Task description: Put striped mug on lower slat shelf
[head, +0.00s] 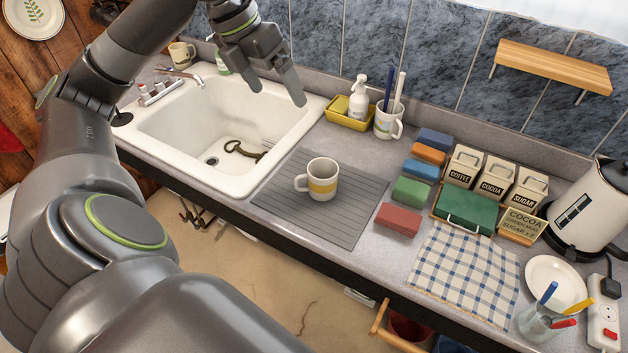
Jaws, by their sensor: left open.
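The striped mug (322,185) is cream with a yellow band. It stands upright on a grey ribbed mat (291,208) on the counter, right of the sink, with its handle to the left. My left gripper (274,88) is open and empty over the far right part of the sink, beyond the mug and apart from it. A wooden slat shelf (553,66) is fixed to the tiled wall at upper right, with nothing on it. I see no second wall shelf, so I cannot tell whether this is the lower one. My right gripper is out of view.
A yellow soap caddy (349,118) and a cup of brushes (388,122) stand behind the mat. Coloured blocks (412,191), canisters (493,177), a checked cloth (465,268), a kettle (592,208) and a glass of pens (534,321) crowd the right.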

